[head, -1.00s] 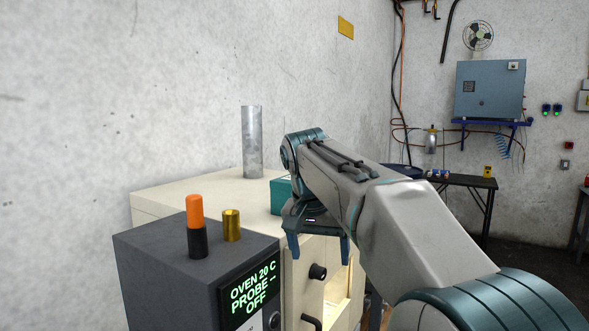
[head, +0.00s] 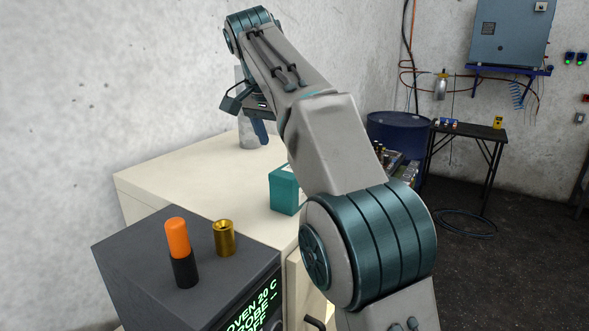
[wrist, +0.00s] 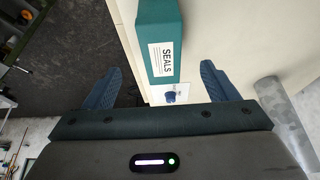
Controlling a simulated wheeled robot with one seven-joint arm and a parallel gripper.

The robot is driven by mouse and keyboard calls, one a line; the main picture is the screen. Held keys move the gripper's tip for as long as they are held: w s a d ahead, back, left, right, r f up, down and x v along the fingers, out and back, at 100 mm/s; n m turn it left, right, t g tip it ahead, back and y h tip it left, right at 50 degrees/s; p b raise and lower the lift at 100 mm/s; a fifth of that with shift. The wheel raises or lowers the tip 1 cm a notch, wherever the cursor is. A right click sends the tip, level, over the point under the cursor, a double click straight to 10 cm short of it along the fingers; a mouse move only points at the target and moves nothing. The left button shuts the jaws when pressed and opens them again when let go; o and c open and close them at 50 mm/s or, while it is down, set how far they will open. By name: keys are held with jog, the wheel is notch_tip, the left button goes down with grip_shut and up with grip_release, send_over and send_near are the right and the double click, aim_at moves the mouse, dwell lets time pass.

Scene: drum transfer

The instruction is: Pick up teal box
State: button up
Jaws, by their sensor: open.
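The teal box (head: 284,194) sits on the cream cabinet top near its right edge, below my arm. In the wrist view the teal box (wrist: 160,45) shows a white label reading SEALS, and it lies ahead of and between the fingertips, not gripped. My arm hides part of the box's right side in the head view.
A grey oven controller (head: 140,255) carries an orange-and-black probe (head: 179,250) and a brass cylinder (head: 224,238). A blue drum (head: 400,132) and a black table (head: 475,132) stand behind at right.

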jog(key=b, duration=0.1)
send_over(287, 198)
jog(key=w, duration=0.4)
jog(key=f, duration=0.7)
jog(key=shift+d, duration=0.3)
jog(key=w+f, duration=0.1)
jog(key=d+f+p, duration=0.1)
jog(key=f, duration=0.1)
jog(key=w+f, duration=0.1)
jog(key=shift+w+d+f, duration=0.15)
jog(key=shift+w+d, duration=0.15)
jog(key=shift+d, duration=0.1)
jog(key=shift+w+f, duration=0.1)
jog(key=shift+f, duration=0.3)
jog(key=c, duration=1.3)
